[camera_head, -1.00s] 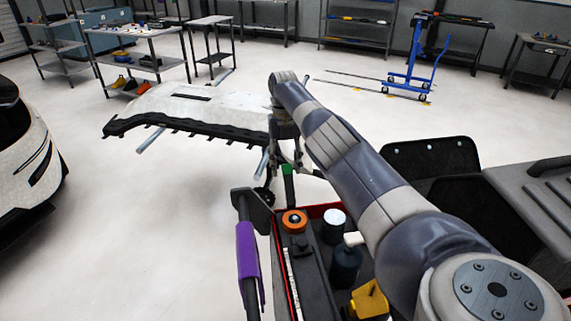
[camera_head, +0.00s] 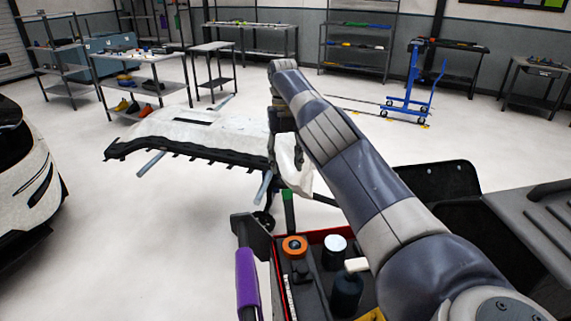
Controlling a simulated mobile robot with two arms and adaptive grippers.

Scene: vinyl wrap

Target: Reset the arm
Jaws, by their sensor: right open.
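My right arm reaches in from the lower right across the tool cart. My right gripper (camera_head: 281,163) hangs at its far end, mostly hidden by the wrist, and is open. It is at the right end of a white bumper-like panel (camera_head: 205,130) with a dark lower edge, which lies on a stand. A white piece (camera_head: 293,167) shows just right of the gripper; I cannot tell whether it is part of the panel or loose film, or whether the gripper touches it. My left gripper is not in view.
The tool cart (camera_head: 325,238) below my arm holds an orange roll (camera_head: 294,246), a white-topped container (camera_head: 335,246) and a dark bottle (camera_head: 347,291). A white car (camera_head: 25,175) stands at left. Tables, shelves and a blue trolley (camera_head: 408,107) stand behind. Open floor lies between.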

